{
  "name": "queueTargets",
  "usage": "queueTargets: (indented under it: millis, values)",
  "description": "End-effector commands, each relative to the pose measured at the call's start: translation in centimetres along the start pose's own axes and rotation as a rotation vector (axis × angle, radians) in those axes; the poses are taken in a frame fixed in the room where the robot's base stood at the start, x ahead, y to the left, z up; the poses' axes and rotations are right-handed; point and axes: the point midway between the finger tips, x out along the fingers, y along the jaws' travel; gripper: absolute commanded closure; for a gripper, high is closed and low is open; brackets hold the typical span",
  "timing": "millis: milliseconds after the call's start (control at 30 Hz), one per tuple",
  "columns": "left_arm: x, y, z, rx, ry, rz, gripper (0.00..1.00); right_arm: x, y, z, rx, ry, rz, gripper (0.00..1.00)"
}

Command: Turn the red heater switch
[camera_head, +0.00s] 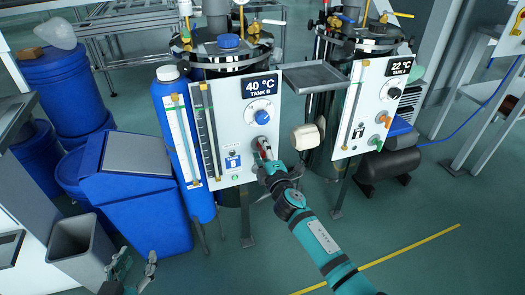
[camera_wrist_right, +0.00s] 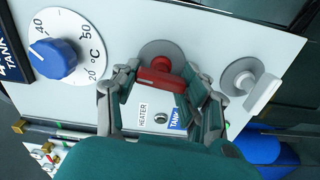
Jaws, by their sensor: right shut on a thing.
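The red heater switch (camera_wrist_right: 160,76) is on the white panel (camera_head: 237,130) of Tank B, on a round grey base, beside a "HEATER" label. In the head view the switch (camera_head: 264,152) is partly hidden by my right gripper (camera_head: 267,160). In the right wrist view my right gripper (camera_wrist_right: 160,82) has its fingers on both sides of the red handle and is shut on it. My left gripper (camera_head: 134,262) is low at the bottom left of the head view, away from the panel, with its fingers apart and nothing between them.
A blue dial (camera_wrist_right: 54,60) sits beside the switch, and a white-handled valve (camera_wrist_right: 258,88) is on its other side. The Tank A panel (camera_head: 372,105) stands to the right. A blue bin (camera_head: 137,190) and a grey bin (camera_head: 80,250) stand at the left. The floor at front right is clear.

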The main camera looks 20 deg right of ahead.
Motion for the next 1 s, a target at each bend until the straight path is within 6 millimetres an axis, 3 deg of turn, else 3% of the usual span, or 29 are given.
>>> queueTargets:
  millis: [300, 867, 900, 1000]
  values:
    - [-0.13, -0.01, 0.56, -0.001, -0.022, -0.001, 0.6, -0.04, -0.2, -0.02, -0.123, 0.001, -0.003, 0.88]
    - [-0.18, -0.03, 0.62, -0.002, -0.023, -0.001, 0.6, -0.06, -0.26, -0.02, -0.149, 0.001, -0.003, 0.88]
    - [-0.18, -0.03, 0.6, -0.002, -0.023, -0.001, 0.6, -0.06, -0.26, -0.02, -0.149, 0.001, -0.003, 0.51]
    - [-0.15, -0.04, 0.51, -0.001, -0.02, -0.001, 0.6, -0.05, -0.22, -0.02, -0.148, 0.001, -0.003, 0.38]
